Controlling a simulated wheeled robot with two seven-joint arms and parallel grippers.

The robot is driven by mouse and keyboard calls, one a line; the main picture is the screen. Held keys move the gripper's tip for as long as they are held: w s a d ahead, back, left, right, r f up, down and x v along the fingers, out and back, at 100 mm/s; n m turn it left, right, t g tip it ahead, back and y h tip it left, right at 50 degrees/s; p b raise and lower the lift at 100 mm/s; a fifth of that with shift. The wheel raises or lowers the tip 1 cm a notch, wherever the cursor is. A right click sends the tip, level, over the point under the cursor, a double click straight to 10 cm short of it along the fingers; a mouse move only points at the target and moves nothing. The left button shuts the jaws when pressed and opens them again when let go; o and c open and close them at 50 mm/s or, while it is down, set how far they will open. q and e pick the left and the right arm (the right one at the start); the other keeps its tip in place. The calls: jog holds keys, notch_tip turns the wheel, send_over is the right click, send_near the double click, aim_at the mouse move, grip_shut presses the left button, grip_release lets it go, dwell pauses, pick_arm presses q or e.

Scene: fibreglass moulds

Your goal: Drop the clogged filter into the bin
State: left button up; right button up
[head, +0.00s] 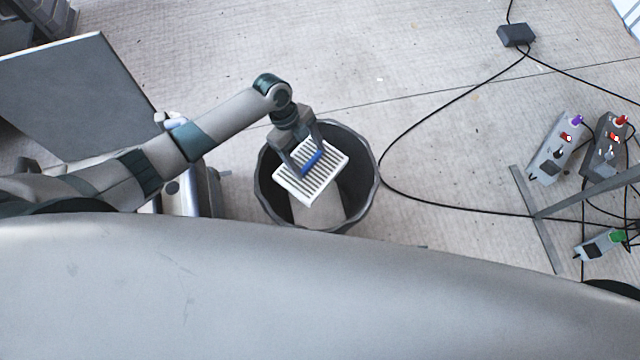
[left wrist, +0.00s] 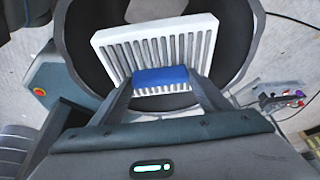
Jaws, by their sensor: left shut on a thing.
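The clogged filter (head: 325,181) is a white slatted panel with a blue grip tab. My left gripper (head: 312,162) is shut on the blue tab and holds the filter tilted over the mouth of the dark round bin (head: 264,196). In the left wrist view the filter (left wrist: 112,52) spans the middle, with the gripper fingers (left wrist: 160,82) at its blue tab. The bin (left wrist: 240,30) is behind and around it in that view. Something pale shows at the bottom of the bin. My right gripper is not in view.
A grey panel (head: 75,95) stands at the left. Black cables cross the floor right of the bin, from a small dark box (head: 516,35). Boxes with coloured connectors (head: 556,146) and a metal stand leg (head: 536,220) are at the right. A large smooth grey surface (head: 250,290) fills the foreground.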

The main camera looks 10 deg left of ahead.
pick_arm(q)
jog(key=o, duration=1.8)
jog(key=v, duration=1.7)
jog(key=shift+a+r, duration=0.15)
jog(key=shift+a, duration=0.05)
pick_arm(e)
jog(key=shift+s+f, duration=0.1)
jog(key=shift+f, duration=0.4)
pick_arm(q)
jog(key=shift+s, duration=0.15)
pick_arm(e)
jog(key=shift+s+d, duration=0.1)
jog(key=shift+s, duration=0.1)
